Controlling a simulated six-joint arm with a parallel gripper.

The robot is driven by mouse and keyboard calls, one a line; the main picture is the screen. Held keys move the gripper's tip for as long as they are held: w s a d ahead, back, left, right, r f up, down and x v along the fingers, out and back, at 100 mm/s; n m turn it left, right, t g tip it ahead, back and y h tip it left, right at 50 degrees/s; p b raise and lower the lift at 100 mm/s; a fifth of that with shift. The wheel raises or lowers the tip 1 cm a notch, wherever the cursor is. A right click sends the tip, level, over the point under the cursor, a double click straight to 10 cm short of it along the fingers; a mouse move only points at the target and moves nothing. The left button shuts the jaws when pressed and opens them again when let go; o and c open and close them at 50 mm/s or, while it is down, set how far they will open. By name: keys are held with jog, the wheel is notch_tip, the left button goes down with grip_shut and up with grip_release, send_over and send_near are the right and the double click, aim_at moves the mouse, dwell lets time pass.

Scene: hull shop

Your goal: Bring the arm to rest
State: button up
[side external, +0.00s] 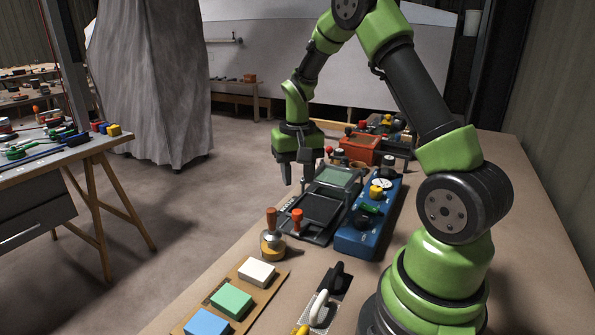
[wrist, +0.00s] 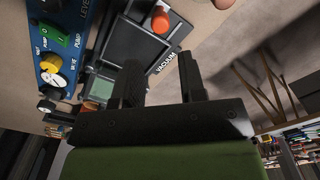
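My arm is green and black and arches over the bench. My gripper (side external: 296,183) points down near the bench's left edge, beside the dark vacuum tray (side external: 312,208) and its grey-green screen (side external: 335,177). In the wrist view, the two dark fingers of my gripper (wrist: 160,80) stand apart with nothing between them. The fingers appear above the bench surface and are not seen touching anything.
A blue control box (side external: 366,225) with knobs stands right of the tray. A red box (side external: 360,149) stands behind. Free floor lies left of the bench.

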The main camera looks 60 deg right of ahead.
jog(key=shift+r, duration=0.35)
jog(key=s+a+r+n+t, duration=0.1)
jog(key=a+r+t, duration=0.1)
jog(key=a+r, duration=0.55)
jog(key=s+a+r+n+t+y, duration=0.2)
jog(key=s+a+r+n+t, duration=0.2)
jog(key=s+a+r, duration=0.4)
jog(key=s+a+t, duration=0.1)
jog(key=s+a, duration=0.2)
jog(key=s, duration=0.2)
jog(key=shift+r, duration=0.4)
